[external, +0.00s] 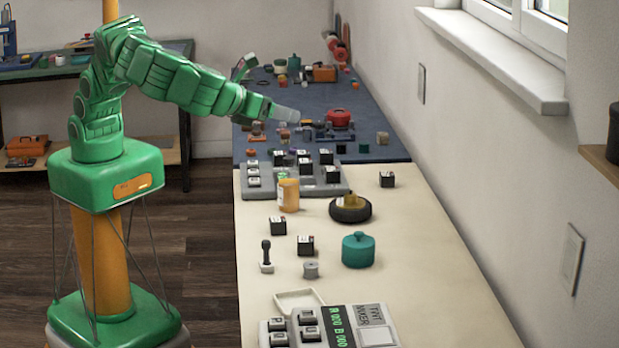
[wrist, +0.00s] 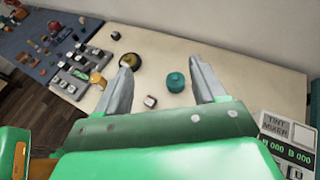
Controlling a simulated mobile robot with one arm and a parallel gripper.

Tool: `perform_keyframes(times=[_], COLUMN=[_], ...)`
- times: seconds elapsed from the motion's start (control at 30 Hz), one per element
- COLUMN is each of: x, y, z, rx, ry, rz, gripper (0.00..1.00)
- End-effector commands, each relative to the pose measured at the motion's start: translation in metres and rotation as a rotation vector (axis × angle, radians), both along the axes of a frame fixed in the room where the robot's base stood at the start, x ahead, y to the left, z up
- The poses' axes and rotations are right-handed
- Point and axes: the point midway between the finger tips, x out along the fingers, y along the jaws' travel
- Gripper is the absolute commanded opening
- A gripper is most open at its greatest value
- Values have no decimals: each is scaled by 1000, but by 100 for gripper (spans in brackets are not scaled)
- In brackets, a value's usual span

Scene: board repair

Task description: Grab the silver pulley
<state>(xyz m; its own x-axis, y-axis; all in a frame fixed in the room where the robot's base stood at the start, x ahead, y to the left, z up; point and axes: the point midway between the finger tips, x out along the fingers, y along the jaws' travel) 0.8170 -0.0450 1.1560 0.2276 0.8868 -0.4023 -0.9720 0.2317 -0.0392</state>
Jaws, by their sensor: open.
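The silver pulley (external: 311,270) looks like a small grey spool standing on the cream table, left of the teal lidded pot (external: 358,250) and in front of a black cube (external: 306,245). I cannot make it out in the wrist view, where my gripper's body covers the lower part. My gripper (external: 287,113) is up in the air over the far blue part of the bench, well behind the pulley in the external view. In the wrist view my gripper (wrist: 160,66) has its two fingers spread apart with nothing between them up close.
A black-and-grey joystick-like piece (external: 266,257) stands left of the pulley. A white tray (external: 299,299) and a grey mixer console (external: 345,328) lie in front. An orange bottle (external: 289,196) and a dark pan (external: 350,209) stand behind. The table's right side is clear.

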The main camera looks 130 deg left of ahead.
Motion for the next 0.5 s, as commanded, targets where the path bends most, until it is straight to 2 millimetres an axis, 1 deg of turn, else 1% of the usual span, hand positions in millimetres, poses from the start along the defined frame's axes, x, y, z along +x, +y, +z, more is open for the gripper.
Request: perform_keyframes(times=[0.07,0.37,0.5], x=[5,15,15], y=[-5,-19,-19], z=[-4,-11,-28], rx=[7,30,32], ry=[9,32,35], rz=[-14,-50,-51], gripper=[70,70,70])
